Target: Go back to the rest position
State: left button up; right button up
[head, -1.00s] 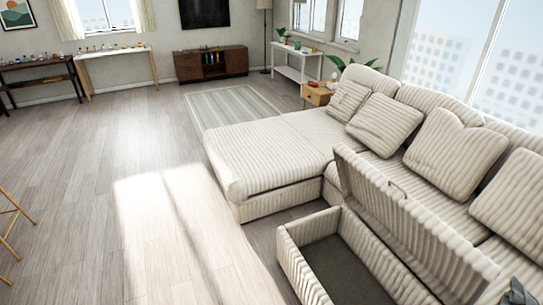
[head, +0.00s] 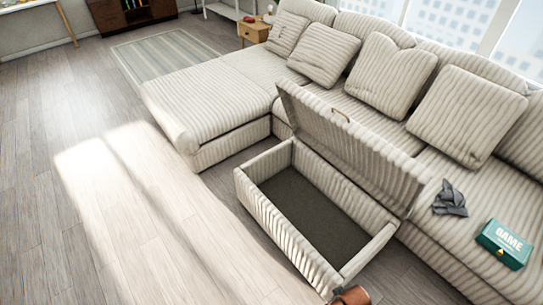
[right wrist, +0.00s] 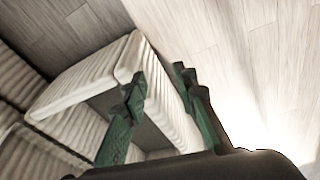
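My right gripper (right wrist: 160,88) shows in the right wrist view. Its two green fingers stand apart with nothing seen between them, and a striped cream sofa part shows behind them. The striped cream sofa (head: 215,100) fills the middle and right of the head view. Its storage compartment (head: 305,215) stands open and looks empty, with the lid (head: 345,140) raised.
A dark grey cloth (head: 450,199) and a teal game box (head: 504,243) lie on the sofa seat. A brown object (head: 350,296), cut off by the frame, shows at the bottom edge. The wooden floor (head: 90,210) on the left is clear.

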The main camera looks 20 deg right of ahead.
jog(key=s+a+f+p, duration=0.1)
jog(key=s+f, duration=0.2)
jog(key=f, duration=0.8)
jog(key=s+f+p, duration=0.1)
jog(key=s+f, duration=0.2)
jog(key=f, duration=0.7)
pick_arm(q)
jog(key=r, duration=0.1)
jog(key=w+r+p, duration=0.1)
jog(key=r, duration=0.1)
jog(key=shift+w+r, duration=0.15)
jog(key=shift+w, duration=0.05)
pick_arm(e)
jog(key=s+f+g, duration=0.1)
jog(key=s+f, duration=0.5)
jog(key=s, duration=0.3)
jog(key=s+f+n, duration=0.1)
jog(key=s+f, duration=0.5)
jog(key=s, duration=0.3)
jog(key=shift+s+a+f+g+y, duration=0.15)
jog(key=shift+s+f+g+y, duration=0.15)
jog(key=shift+g, duration=0.1)
